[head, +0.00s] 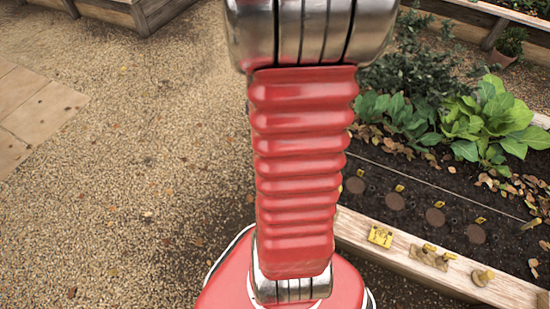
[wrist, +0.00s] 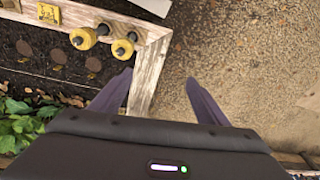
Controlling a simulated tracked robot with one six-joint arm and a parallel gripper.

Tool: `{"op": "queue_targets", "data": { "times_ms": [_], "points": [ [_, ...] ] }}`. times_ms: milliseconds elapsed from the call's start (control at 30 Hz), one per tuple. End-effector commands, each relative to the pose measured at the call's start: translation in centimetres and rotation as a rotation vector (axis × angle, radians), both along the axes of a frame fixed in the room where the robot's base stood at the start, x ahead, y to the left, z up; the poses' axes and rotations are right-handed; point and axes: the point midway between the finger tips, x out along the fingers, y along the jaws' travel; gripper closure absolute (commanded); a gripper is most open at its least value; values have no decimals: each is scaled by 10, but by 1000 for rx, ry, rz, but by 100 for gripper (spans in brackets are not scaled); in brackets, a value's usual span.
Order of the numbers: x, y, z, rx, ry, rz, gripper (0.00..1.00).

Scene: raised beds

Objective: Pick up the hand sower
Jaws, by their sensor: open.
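On the bed's wooden rim (head: 400,262) lie two small yellow-and-tan items, a left one (head: 430,256) and a right one (head: 482,277). In the wrist view, two yellow round pieces with dark knobs, one (wrist: 84,38) and another (wrist: 122,48), show at the rim's corner. One of these may be the hand sower; I cannot tell which. My gripper (wrist: 159,75) is open and empty, its dark fingers apart, one near the rim's end and one over gravel. The yellow pieces are left of and beyond its fingertips. My gripper is not in the head view.
The bed holds dark soil (head: 420,195) with several round brown spots and small yellow tags, and leafy plants (head: 490,120). Gravel (head: 130,170) lies open to the left. Another wooden bed (head: 125,12) stands top left.

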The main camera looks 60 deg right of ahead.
Motion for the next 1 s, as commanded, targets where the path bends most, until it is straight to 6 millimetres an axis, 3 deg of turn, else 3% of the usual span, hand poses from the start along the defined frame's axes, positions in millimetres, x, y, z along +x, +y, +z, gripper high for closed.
{"op": "queue_targets", "data": {
  "times_ms": [200, 400, 567, 1000],
  "points": [
    [-51, -39, -55, 61, 36, -226, 31],
    [-88, -57, -91, 99, 53, -376, 31],
    [-98, -61, -101, 108, 56, -417, 31],
    [-98, -61, -106, 109, 58, -417, 31]
  ]
}}
